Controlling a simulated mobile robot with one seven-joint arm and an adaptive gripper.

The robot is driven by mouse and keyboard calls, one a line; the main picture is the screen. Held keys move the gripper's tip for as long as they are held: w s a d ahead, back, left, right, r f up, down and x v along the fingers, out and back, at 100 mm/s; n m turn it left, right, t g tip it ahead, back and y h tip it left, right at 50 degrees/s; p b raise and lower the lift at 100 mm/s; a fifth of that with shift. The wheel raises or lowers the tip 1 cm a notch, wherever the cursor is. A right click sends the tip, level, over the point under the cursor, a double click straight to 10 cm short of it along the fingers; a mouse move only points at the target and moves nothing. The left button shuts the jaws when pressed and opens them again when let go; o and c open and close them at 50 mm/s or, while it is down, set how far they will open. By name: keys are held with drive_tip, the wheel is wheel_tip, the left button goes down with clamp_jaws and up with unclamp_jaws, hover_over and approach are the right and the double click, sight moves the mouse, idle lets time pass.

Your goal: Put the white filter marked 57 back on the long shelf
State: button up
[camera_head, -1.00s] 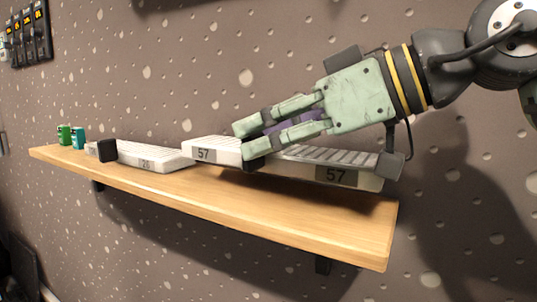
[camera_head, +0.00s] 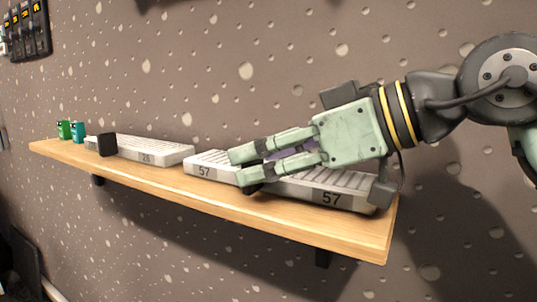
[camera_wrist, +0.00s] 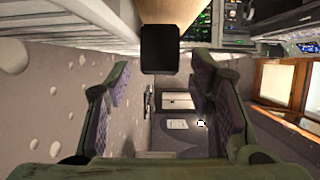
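The white filter marked 57 (camera_head: 305,190) is a long ribbed white bar with a dark 57 label near each end. It lies lengthwise on the right half of the long wooden shelf (camera_head: 150,180). My gripper (camera_head: 241,168) is at its middle and hides part of it. The two green fingers keep the same spacing as when the filter was in the air, and I take them as shut on it. In the wrist view a black block (camera_wrist: 160,48) shows between the fingertips; the contact itself is not clear.
A green can (camera_head: 64,130) and a teal can (camera_head: 77,132) stand at the far left end. The speckled wall is close behind the shelf.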

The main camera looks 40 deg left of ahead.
drive_tip(key=shift+r, duration=0.25)
drive_tip(key=shift+w+d, duration=0.15)
drive_tip(key=shift+d, duration=0.2)
drive_tip(key=v, duration=1.1)
drive_tip(key=shift+b, duration=0.3)
drive_tip(key=shift+d, duration=0.15)
